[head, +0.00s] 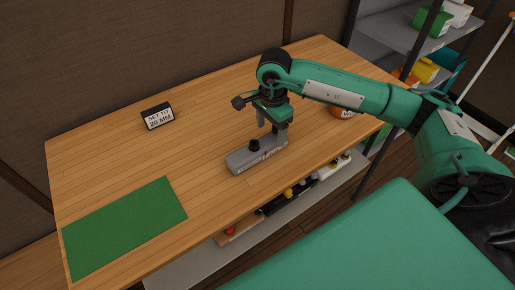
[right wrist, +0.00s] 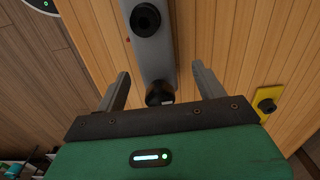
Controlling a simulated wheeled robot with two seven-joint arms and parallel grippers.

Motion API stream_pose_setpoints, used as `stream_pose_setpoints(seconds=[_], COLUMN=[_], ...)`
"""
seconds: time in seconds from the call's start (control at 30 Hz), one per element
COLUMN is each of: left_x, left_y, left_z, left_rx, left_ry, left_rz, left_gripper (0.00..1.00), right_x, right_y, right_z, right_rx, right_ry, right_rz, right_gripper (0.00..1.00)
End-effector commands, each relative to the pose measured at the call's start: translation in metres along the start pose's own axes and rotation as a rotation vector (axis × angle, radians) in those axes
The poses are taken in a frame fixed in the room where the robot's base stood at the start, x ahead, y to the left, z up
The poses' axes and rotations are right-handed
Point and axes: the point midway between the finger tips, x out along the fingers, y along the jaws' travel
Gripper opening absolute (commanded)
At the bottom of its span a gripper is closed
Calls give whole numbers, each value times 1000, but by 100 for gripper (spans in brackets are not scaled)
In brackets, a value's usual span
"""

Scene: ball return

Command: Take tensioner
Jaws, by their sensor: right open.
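The tensioner (head: 246,160) is a grey, elongated block with a black knob, resting on the wooden table near its front edge. My right gripper (head: 271,126) is above its right part, pointing down. In the right wrist view, the tensioner (right wrist: 153,58) runs between the two spread fingers of the right gripper (right wrist: 161,72), with a black round knob at the top and another dark knob near the palm. The fingers stand apart on either side, with gaps, and hold nothing. My left gripper is not in view.
A small sign (head: 158,117) reading "SET TO 20 MM" stands at the back left of the table (head: 100,155). A green mat (head: 125,228) lies at the front left. An orange object (head: 343,113) is partly behind my arm. A lower shelf (head: 195,262) holds several items.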

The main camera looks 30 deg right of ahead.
Motion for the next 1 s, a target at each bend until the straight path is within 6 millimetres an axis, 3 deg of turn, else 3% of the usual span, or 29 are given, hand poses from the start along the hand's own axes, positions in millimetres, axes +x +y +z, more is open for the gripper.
stream_pose_setpoints(seconds=[0.3, 0.57, 0.6, 0.83, 1.0], left_x=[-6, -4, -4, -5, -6], left_y=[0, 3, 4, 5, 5], left_z=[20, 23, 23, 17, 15], left_rx=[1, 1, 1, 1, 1], left_ry=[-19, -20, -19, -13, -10], left_rz=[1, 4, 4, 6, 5], left_gripper=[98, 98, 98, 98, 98], right_x=[41, 46, 46, 46, 45], right_y=[5, 4, 4, 4, 4], right_z=[8, 8, 8, 8, 8], right_rx=[0, -1, -1, -1, -1], right_ry=[-1, 0, 0, 0, -1], right_rz=[4, 1, 1, 1, 0], right_gripper=[71, 71, 69, 25, 25])
